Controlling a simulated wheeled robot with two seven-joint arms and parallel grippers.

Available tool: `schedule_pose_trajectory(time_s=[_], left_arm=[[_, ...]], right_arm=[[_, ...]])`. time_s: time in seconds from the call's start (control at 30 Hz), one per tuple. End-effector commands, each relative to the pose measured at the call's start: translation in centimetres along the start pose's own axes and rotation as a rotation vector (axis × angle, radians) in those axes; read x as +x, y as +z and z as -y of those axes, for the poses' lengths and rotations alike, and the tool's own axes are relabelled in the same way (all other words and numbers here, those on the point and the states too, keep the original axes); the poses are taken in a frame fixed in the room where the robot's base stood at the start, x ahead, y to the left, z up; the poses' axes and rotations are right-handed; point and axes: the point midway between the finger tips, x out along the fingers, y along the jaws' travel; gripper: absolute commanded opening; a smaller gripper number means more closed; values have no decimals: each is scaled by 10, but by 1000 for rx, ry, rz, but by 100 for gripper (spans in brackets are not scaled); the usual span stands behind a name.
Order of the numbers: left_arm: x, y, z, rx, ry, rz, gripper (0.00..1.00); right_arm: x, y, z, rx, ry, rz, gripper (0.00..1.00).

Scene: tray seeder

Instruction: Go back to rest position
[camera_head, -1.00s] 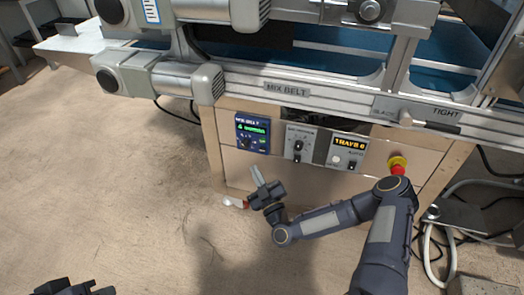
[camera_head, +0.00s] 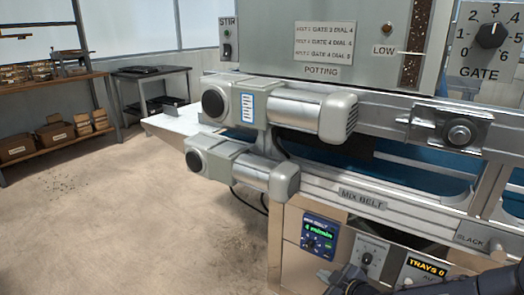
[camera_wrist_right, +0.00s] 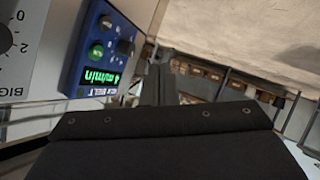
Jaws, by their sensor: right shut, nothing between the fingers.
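My right gripper (camera_head: 345,279) shows at the bottom edge of the head view, in front of the machine's lower control panel. Only its dark tip and part of the arm are in the frame. In the right wrist view its narrow dark fingers (camera_wrist_right: 160,86) are together with nothing between them. They are beside the blue display box (camera_wrist_right: 100,52) and appear apart from it. The same blue display (camera_head: 320,236) is to the left of the gripper in the head view. My left gripper is out of view.
The mix belt rail (camera_head: 352,196) and motors (camera_head: 315,112) are above the panel. The gate dial (camera_head: 491,35) is at upper right. A shelf with boxes (camera_head: 17,147) and a dark table (camera_head: 150,72) stand at left.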

Motion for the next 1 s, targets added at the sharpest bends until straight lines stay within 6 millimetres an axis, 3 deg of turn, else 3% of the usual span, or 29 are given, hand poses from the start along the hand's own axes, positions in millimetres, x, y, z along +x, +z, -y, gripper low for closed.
schedule_pose_trajectory(time_s=[0.13, 0.27, 0.4, 0.5, 0.7, 0.93, 1.0], left_arm=[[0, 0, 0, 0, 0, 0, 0], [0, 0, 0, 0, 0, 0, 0], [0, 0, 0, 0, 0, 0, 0], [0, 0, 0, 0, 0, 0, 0], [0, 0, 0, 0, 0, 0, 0], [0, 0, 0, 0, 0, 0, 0], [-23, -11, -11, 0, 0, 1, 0]], right_arm=[[-63, -7, -13, 121, 5, 206, 0], [-124, -10, -11, 301, 37, 350, 0], [-188, -15, 9, 537, 68, 450, 0], [-222, -18, 28, 690, 71, 486, 0], [-267, -22, 66, 921, 42, 514, 0], [-302, -28, 109, 1126, -32, 521, 0], [-313, -49, 95, 1119, -29, 529, 0]])
